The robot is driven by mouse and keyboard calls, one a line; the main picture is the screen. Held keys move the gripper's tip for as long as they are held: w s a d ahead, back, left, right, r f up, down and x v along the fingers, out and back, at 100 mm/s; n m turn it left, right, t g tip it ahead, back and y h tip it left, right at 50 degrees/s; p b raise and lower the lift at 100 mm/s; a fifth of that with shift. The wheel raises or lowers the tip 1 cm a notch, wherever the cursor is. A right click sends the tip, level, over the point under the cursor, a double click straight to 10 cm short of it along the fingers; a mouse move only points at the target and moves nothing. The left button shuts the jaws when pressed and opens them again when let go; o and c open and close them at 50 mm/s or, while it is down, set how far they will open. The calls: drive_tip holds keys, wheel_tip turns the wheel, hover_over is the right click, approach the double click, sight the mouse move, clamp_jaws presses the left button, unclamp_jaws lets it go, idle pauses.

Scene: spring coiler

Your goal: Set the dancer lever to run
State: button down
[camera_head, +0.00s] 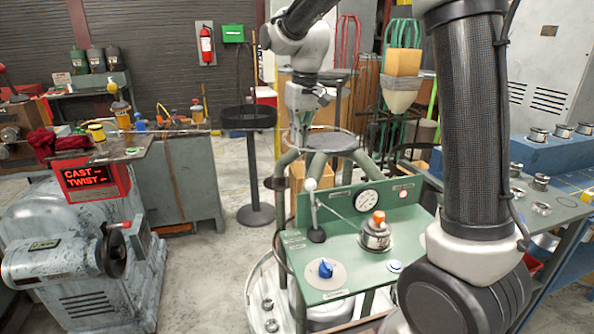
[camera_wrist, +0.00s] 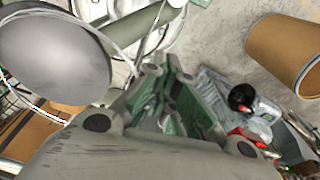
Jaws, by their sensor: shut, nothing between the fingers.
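The likely dancer lever (camera_head: 313,212) stands on a green console (camera_head: 330,281) in the head view. It has a pale ball knob on a thin rod rising from a dark boot. It is nearly upright, its top leaning slightly left. The labels near it are too small to read. My gripper (camera_head: 303,132) is above and behind the console, apart from the lever, pointing down beside a round grey disc (camera_head: 331,141). In the wrist view my gripper (camera_wrist: 170,72) is shut and empty. I cannot make out the lever there.
The console also carries a blue knob (camera_head: 326,268), a dial gauge (camera_head: 369,200) and an orange-topped cylinder (camera_head: 376,232). A grey machine with a red display (camera_head: 93,178) stands left. A bench with spools (camera_head: 541,182) stands right. Floor between machine and console is open.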

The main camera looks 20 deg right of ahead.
drive_tip(key=shift+s+d+f, duration=0.1)
drive_tip(key=shift+s+f, duration=0.4)
drive_tip(key=shift+f, duration=1)
drive_tip(key=shift+s+a+f, duration=0.1)
drive_tip(key=shift+s+f, duration=0.4)
drive_tip(key=shift+f, duration=1.05)
drive_tip(key=shift+s+d+f, duration=0.1)
drive_tip(key=shift+s+f, duration=0.4)
drive_tip(key=shift+f, duration=1)
drive_tip(key=shift+r, duration=0.1)
